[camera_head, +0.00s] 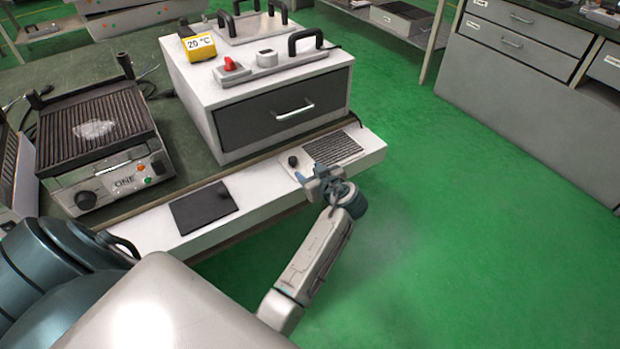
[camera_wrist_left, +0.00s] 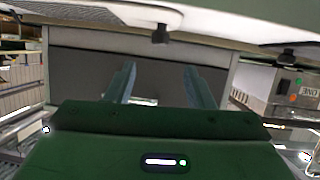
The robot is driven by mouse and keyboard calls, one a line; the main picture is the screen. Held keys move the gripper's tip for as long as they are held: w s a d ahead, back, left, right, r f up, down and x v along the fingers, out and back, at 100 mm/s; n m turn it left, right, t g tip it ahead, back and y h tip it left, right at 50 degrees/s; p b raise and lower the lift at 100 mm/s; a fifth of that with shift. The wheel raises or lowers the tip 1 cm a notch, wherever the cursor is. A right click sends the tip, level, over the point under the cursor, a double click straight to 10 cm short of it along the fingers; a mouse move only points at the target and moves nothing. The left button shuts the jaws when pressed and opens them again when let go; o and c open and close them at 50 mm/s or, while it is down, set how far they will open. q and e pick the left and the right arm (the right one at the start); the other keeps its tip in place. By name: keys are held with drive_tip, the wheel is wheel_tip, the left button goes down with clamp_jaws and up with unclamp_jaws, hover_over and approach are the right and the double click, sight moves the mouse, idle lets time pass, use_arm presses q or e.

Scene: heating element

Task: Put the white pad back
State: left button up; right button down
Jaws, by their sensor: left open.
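I cannot surely pick out the white pad. A pale, flat patch (camera_head: 95,130) shows on the ribbed top of the grill marked ONE, but it may be a mark or a glare. A light plate with a black knob (camera_head: 293,161) and a dark grate (camera_head: 332,148) lies on the white front ledge. My left gripper (camera_head: 325,178) is at the ledge's front edge, close to that plate; contact cannot be told. Its fingers (camera_wrist_left: 160,88) are apart in the left wrist view, with a dark drawer-like panel behind them. My right gripper is not in view.
The grill (camera_head: 110,170) stands at left on the bench. A white box (camera_head: 205,110) with a dark drawer (camera_head: 283,115) stands behind the ledge (camera_head: 270,202). A black pad (camera_head: 204,207) lies on the ledge. The green floor (camera_head: 450,220) at right is clear.

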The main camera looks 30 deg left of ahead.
use_arm(q)
drive_tip(key=s+d+f+m+g+h, duration=0.1)
drive_tip(key=s+f+m+h, duration=0.25)
drive_tip(key=s+f, duration=0.4)
drive_tip(key=s+d+f+m+g+h, duration=0.1)
drive_tip(key=s+f+m+h, duration=0.25)
drive_tip(key=s, duration=0.75)
drive_tip(key=s+d+f+m+h, duration=0.1)
drive_tip(key=s+d+m+h, duration=0.1)
drive_tip(key=s, duration=0.5)
drive_tip(key=s+d+m+g+h, duration=0.1)
drive_tip(key=s+d+m+h, duration=0.1)
drive_tip(key=s+d+m, duration=0.2)
drive_tip(key=s, duration=0.3)
drive_tip(key=shift+f+m, duration=0.4)
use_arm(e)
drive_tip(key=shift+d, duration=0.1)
use_arm(q)
drive_tip(key=shift+f, duration=0.1)
